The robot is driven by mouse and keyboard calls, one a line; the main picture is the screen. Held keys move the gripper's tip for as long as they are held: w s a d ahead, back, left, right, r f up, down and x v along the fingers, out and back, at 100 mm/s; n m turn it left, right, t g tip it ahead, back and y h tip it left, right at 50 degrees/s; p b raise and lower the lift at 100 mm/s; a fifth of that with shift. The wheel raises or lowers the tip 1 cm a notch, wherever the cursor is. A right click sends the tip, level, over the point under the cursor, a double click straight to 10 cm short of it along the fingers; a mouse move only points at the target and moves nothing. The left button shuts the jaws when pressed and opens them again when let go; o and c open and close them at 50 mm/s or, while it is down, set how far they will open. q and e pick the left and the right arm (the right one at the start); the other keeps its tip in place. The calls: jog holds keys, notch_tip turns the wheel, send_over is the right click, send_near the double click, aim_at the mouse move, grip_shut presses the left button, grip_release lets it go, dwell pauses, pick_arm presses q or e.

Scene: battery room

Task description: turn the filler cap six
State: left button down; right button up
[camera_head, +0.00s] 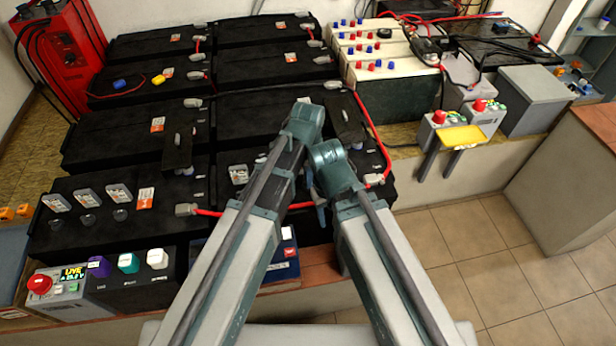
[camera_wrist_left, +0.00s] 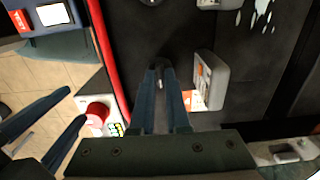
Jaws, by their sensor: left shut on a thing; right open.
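In the left wrist view my left gripper (camera_wrist_left: 161,74) is shut on a small dark filler cap (camera_wrist_left: 160,82) on a black battery top. The fingers hide most of the cap; I cannot read its number. A grey tag (camera_wrist_left: 208,80) with a printed label stands just right of the fingertips. In the head view my wrist (camera_head: 303,120) covers the left fingertips, while a grey tag (camera_head: 238,173) shows on the middle front battery (camera_head: 250,195). Two separated blue fingers at the left of the wrist view look like my open right gripper (camera_wrist_left: 50,130), with nothing between them.
A red cable (camera_head: 372,130) runs along the right side of the black batteries. A grey box with a red knob (camera_head: 40,285) stands at the front left. Cream-topped batteries (camera_head: 385,70) stand at the back right. The tiled floor (camera_head: 490,260) at the right is clear.

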dwell(0.5)
pick_arm(q)
jog(key=c, duration=0.9)
grip_release()
jog(key=shift+r, duration=0.1)
notch_tip(320, 180, up, 14)
jog(key=p, duration=1.3)
jog(key=shift+f+p, duration=0.2)
jog(key=shift+p, duration=0.2)
jog(key=shift+a, duration=0.1)
